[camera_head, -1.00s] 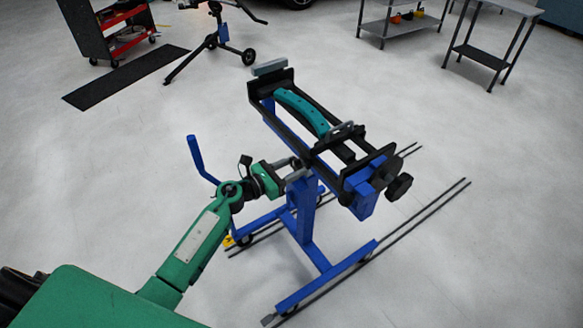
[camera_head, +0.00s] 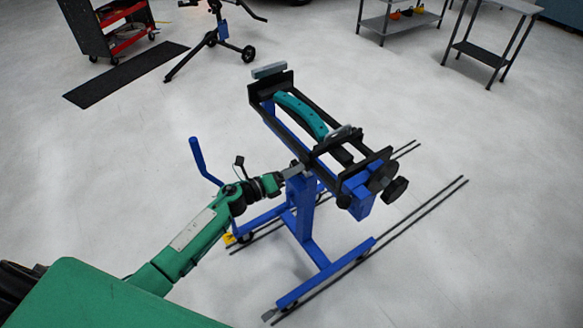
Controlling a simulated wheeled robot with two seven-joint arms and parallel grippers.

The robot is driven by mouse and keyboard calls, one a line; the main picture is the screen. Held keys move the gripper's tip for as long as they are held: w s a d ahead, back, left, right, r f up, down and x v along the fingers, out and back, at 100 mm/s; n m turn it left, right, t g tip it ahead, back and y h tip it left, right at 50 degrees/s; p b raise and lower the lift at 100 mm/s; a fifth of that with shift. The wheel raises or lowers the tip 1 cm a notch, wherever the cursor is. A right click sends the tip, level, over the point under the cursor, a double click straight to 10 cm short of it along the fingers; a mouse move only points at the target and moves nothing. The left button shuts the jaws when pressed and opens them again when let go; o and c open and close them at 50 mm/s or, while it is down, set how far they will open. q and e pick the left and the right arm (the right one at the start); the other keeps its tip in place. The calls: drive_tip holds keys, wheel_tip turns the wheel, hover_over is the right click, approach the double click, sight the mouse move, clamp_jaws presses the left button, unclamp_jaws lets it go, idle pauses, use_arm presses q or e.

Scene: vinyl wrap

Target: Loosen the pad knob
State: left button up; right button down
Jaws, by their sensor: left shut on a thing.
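The blue stand (camera_head: 318,255) carries a black clamp frame (camera_head: 290,140) with a curved teal pad (camera_head: 300,112) lying along it. My left gripper (camera_head: 297,171) reaches the near left side of the frame, below the grey bracket (camera_head: 340,134). Its jaws are shut on a small part there, apparently the pad knob, which the fingers and frame hide. A large black knob (camera_head: 397,189) sits at the right end of the frame, apart from my gripper. My right gripper does not show.
A blue lever (camera_head: 200,155) rises left of the stand, close to my left arm. Dark rails (camera_head: 420,217) lie on the floor under the stand. A red tool cart (camera_head: 125,35), a black mat (camera_head: 125,75) and grey tables (camera_head: 490,45) stand farther back. Open floor surrounds the stand.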

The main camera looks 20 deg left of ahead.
use_arm(q)
drive_tip(key=shift+a+r+n+p, duration=0.1)
drive_tip(key=shift+n+p, duration=1.75)
drive_tip(key=shift+n, duration=4.7)
drive_tip(key=shift+r+n+p, duration=0.1)
drive_tip(key=shift+n+p, duration=1.75)
drive_tip(key=shift+n, duration=4.7)
drive_tip(key=shift+f, duration=0.1)
drive_tip(key=o, duration=1)
drive_tip(key=shift+b+v, duration=1.6)
drive_tip(key=shift+v, duration=5.25)
